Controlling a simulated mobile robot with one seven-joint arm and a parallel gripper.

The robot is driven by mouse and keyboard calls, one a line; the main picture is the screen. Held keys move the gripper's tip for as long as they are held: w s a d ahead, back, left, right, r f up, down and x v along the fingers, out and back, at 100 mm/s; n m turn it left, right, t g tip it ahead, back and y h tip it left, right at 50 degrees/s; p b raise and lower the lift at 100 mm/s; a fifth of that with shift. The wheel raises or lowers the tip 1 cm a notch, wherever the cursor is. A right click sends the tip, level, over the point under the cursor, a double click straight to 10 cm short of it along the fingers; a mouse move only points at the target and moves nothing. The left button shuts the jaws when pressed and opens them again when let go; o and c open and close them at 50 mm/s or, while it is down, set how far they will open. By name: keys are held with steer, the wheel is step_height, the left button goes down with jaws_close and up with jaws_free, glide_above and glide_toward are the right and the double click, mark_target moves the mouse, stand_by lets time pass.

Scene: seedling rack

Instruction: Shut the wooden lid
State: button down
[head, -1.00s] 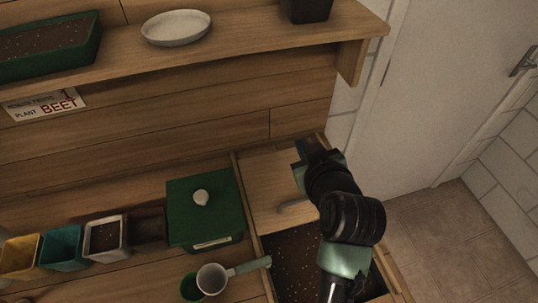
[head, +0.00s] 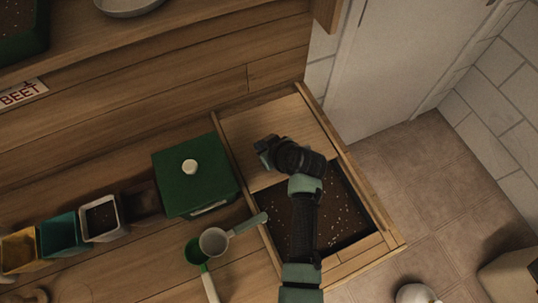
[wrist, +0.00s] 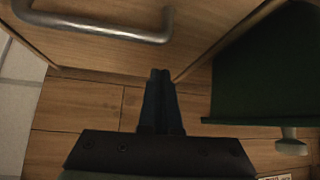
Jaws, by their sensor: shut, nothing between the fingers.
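The wooden lid (head: 270,122) is a flat pale panel over the back part of a soil bin at the right end of the bench. The front part of the bin is uncovered and shows dark soil (head: 345,212). In the wrist view the lid (wrist: 85,50) fills the top, with its metal bar handle (wrist: 100,27) crossing it. In the head view my arm hides the handle. My gripper (head: 262,148) is above the lid, toward its front left. In the wrist view its fingers (wrist: 161,80) are together and empty, apart from the handle.
A green box (head: 195,180) with a white knob stands just left of the bin. Several small pots (head: 102,218) line the bench's left. A shelf hangs above.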

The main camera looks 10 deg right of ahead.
steer(key=shift+s+d+f+p, duration=0.2)
steer(key=shift+s+p, duration=0.15)
steer(key=shift+s, duration=0.2)
steer(key=shift+s+d+f+p, duration=0.15)
steer(key=shift+s+d+p, duration=0.15)
steer(key=shift+s, duration=0.25)
steer(key=shift+s+d+f+p, duration=0.2)
steer(key=shift+s+p, duration=0.2)
steer(key=shift+s, duration=0.15)
steer(key=shift+s, duration=0.1)
